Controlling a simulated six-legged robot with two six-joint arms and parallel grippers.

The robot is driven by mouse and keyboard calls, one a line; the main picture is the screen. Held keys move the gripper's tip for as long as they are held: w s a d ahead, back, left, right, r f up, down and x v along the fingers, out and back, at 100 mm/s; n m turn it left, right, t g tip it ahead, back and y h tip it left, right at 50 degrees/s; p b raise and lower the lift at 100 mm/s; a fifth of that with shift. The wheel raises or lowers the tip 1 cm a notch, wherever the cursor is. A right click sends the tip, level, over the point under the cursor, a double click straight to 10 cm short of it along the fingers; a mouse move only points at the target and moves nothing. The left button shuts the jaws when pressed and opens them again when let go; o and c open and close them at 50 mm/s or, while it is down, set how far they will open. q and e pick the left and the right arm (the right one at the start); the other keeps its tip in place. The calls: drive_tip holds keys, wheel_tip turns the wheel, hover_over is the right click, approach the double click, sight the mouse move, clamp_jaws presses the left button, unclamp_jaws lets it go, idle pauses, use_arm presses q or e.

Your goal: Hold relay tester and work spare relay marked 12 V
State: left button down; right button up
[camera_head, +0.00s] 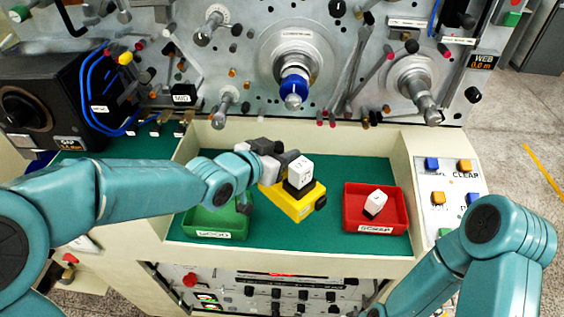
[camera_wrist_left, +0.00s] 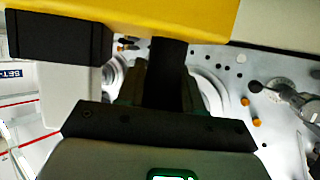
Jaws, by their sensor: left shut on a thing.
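A yellow tester (camera_head: 296,203) is held over the green bench top in the head view. My left gripper (camera_head: 276,166) is shut on it, coming from the left. A white relay block (camera_head: 299,169) with small dark marks sits on the black part of the tester; I cannot read the marks. In the left wrist view the yellow body (camera_wrist_left: 210,18) fills the top, with the black part at left and white block (camera_wrist_left: 65,95) below. Another white relay block (camera_head: 376,200) with a dark base lies in the red bin. My right gripper is out of view; only its arm shows at lower right.
The red bin (camera_head: 401,232), labelled SCRAP, is right of the tester. The green bin (camera_head: 230,220), labelled GOOD, is partly behind my left arm. A panel (camera_head: 438,182) with blue and orange buttons is at right. Spindles (camera_head: 294,86) stick out at the back.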

sight(282, 183)
use_arm(q)
wheel_tip(282, 183, down, 9)
drive_tip(key=b, duration=0.8)
drive_tip(key=shift+b, duration=0.4)
drive_tip(key=shift+f+b, duration=0.55)
drive_tip(key=shift+b, duration=0.15)
idle(0.5)
